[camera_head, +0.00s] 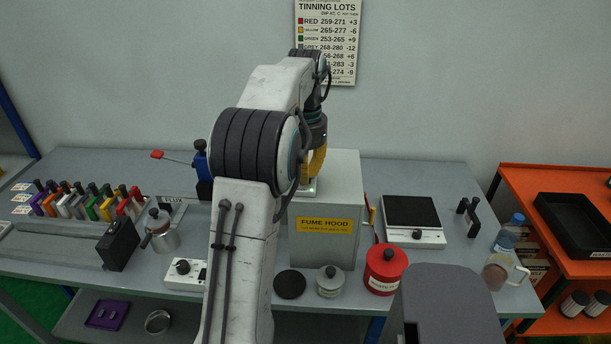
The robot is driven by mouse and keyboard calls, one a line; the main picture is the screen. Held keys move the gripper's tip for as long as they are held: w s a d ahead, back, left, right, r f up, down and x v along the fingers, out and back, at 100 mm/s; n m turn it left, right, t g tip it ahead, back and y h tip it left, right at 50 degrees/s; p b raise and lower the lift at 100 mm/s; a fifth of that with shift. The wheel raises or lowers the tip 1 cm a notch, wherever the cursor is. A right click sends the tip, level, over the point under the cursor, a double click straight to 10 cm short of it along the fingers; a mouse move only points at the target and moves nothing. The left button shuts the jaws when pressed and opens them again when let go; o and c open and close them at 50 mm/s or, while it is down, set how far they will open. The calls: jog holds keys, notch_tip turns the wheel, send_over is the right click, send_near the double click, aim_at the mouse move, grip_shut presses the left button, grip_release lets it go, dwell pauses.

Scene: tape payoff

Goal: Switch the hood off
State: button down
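The fume hood (325,250) is a grey box with a yellow "FUME HOOD" label, standing on the bench right of my arm. A small red and yellow lever-like part (369,212) shows at its right edge; whether this is its switch I cannot tell. My arm reaches up and forward over the bench. The wrist end, with my gripper (314,165), is by the hood's top left, largely behind my own arm links. Its fingers are not clear, so I cannot see whether it is open or touching the hood.
A small white box with a black knob (185,273) sits left of my arm. A white hotplate (412,218) is right of the hood. A black disc (290,284), a grey pot (330,281) and a red canister (385,269) stand in front. Colored-handled tools (85,203) fill the left.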

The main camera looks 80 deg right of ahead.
jog(key=shift+f, duration=0.25)
jog(key=shift+r, duration=0.1)
notch_tip(320, 180, up, 7)
jog(key=p, duration=0.7)
dwell(0.4)
dwell(0.6)
jog(key=w+a+r+n+t+h, duration=0.15)
jog(key=w+a+n, duration=0.35)
jog(key=w+a, duration=0.55)
jog(key=w+a+r+n, duration=0.3)
jog(key=w+a+n, duration=0.35)
jog(key=w, duration=0.65)
jog(key=w+a+f+n+t, duration=0.2)
jog(key=a+n, duration=0.3)
jog(key=a, duration=1.2)
jog(key=s+a+f+n, duration=0.1)
jog(key=a+n, duration=0.1)
jog(key=a, duration=0.1)
jog(key=s+a+f+n+t+y, duration=0.1)
jog(key=s+a+n, duration=0.1)
jog(key=a, duration=0.2)
jog(key=s+a+f+n, duration=0.2)
jog(key=a, duration=0.2)
jog(key=shift+a, duration=0.15)
